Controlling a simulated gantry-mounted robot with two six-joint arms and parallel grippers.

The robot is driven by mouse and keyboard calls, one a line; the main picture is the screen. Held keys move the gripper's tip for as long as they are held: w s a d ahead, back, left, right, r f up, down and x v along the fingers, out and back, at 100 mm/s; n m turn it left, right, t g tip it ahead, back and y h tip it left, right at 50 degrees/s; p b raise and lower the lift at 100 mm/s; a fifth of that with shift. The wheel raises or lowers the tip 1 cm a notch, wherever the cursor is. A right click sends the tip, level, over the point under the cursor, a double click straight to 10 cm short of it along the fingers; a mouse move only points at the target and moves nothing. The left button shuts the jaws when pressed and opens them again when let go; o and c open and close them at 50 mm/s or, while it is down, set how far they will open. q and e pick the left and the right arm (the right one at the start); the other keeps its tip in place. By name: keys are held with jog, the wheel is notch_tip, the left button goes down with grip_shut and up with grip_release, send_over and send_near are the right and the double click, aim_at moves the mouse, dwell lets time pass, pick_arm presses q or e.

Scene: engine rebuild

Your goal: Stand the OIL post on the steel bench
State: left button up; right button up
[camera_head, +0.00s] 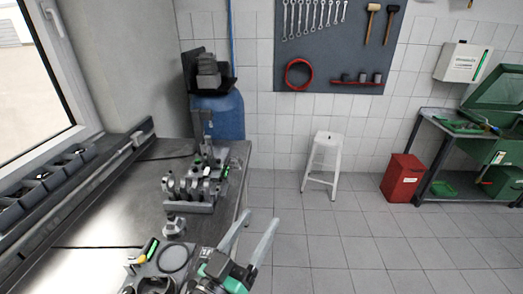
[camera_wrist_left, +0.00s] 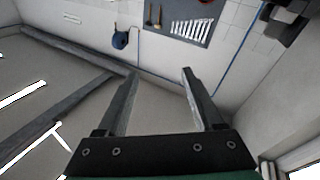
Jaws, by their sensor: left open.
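The steel bench (camera_head: 115,210) runs along the left side of the head view, under the window. My left gripper (camera_head: 261,215) is off the bench's right edge, over the tiled floor, with its two grey fingers apart and nothing between them. The left wrist view also shows the open, empty fingers (camera_wrist_left: 160,75) against the wall. I cannot make out a post marked OIL; no lettering on the bench is readable. A small dark part with a green and yellow stripe (camera_head: 148,250) is at the near end of the bench. My right gripper is not in view.
A grey engine part (camera_head: 192,189) and a hex-shaped metal piece (camera_head: 174,226) sit on the bench, with a dark ring (camera_head: 173,258) nearer. Dark bins (camera_head: 45,182) line the window side. A white stool (camera_head: 325,160) and red bin (camera_head: 404,178) stand on the floor.

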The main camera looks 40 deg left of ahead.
pick_arm(q)
jog(key=s+d+r+m+t+h, duration=0.1)
jog(key=d+r+m+t+h, duration=0.1)
jog(key=r, duration=0.8)
jog(key=s+d+r+m+t+h, duration=0.2)
jog(key=r+t, duration=0.1)
jog(key=r, duration=0.6)
jog(key=s+d+r+m+t+h, duration=0.1)
jog(key=d+r+m+t+h, duration=0.1)
jog(key=r, duration=0.8)
jog(key=shift+s+r+t+h, duration=0.3)
jog(key=shift+s+t+h, duration=0.1)
jog(key=shift+t, duration=0.2)
